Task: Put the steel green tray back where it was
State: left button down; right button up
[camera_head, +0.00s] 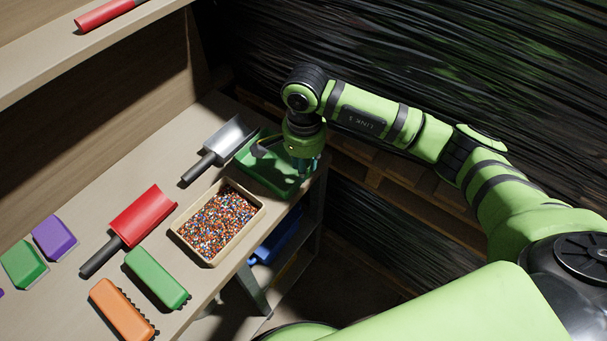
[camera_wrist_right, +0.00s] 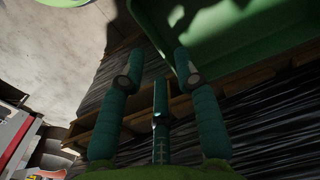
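The green tray (camera_head: 262,181) sits at the far right corner of the table, its inside partly in shadow. My right gripper (camera_head: 303,168) points down over the tray's right end, beside its rim. In the right wrist view the tray (camera_wrist_right: 245,45) fills the upper right. There the fingers of my right gripper (camera_wrist_right: 157,68) stand apart, one overlapping the tray's edge and another outside it. I see nothing clamped between them, though the exact contact with the rim is unclear. My left gripper is not in view.
A tan tray of colourful granules (camera_head: 218,222) stands close in front of the green tray. A metal scoop (camera_head: 222,146) lies to its left, and a red scoop (camera_head: 142,217) farther left. Green (camera_head: 156,277) and orange brushes (camera_head: 122,310) lie near the front edge. A shelf (camera_head: 75,45) overhangs the back.

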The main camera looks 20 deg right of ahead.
notch_tip(320, 180, up, 8)
jog(key=b, duration=0.1)
jog(key=shift+b, duration=0.3)
dwell(1.1)
